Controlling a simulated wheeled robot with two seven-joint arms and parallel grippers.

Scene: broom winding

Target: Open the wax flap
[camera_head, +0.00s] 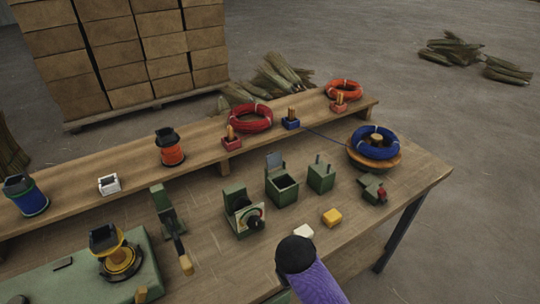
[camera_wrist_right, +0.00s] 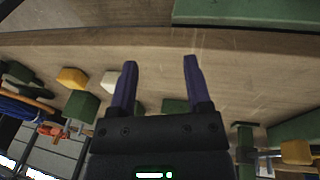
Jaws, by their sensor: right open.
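The wax flap is not clearly identifiable. A green open-topped box (camera_head: 282,187) on the bench has a dark interior and a grey-blue panel (camera_head: 274,160) standing upright at its back. A green unit with a dial (camera_head: 243,211) stands left of it. A cream block (camera_head: 303,231) and a yellow block (camera_head: 332,217) lie in front; the right wrist view also shows the cream block (camera_wrist_right: 109,81) and yellow block (camera_wrist_right: 72,78). My right gripper (camera_wrist_right: 158,70) has its two purple fingers apart with nothing held between them. My left gripper is out of view.
A green pronged block (camera_head: 321,178), a small green clamp-like device (camera_head: 373,189) and a blue coil (camera_head: 374,143) on a round wooden stand are to the right. A raised shelf (camera_head: 205,151) with red and orange coils runs behind. Bare bench lies near the right front.

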